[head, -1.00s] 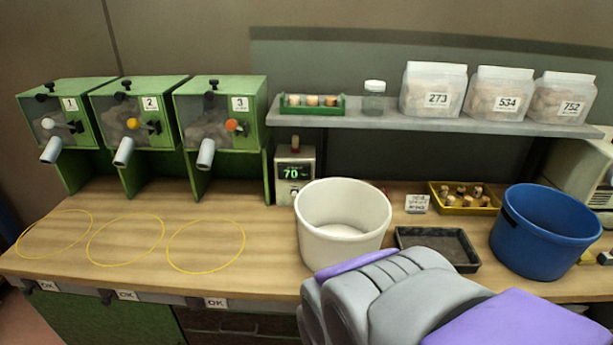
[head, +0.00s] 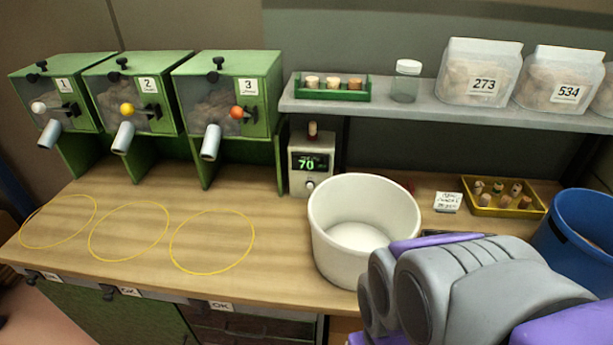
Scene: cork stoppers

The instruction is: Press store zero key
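A small grey meter (head: 312,165) stands at the back of the bench, right of the green dispensers. Its dark display shows a green 70 with smaller text above that I cannot read. A round pale knob or key sits low on its front, and a cork stopper (head: 312,130) stands on its top. I cannot make out a label for a store zero key. My grey and purple arm fills the lower right, in front of the white bucket and apart from the meter. My gripper's fingers do not show.
A white bucket (head: 337,237) stands right of and in front of the meter. Green dispensers (head: 228,65) stand left. A shelf (head: 425,112) runs above with bags and a jar. A blue bucket (head: 575,245) and yellow tray (head: 487,210) are right. The bench with yellow rings (head: 212,274) is clear.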

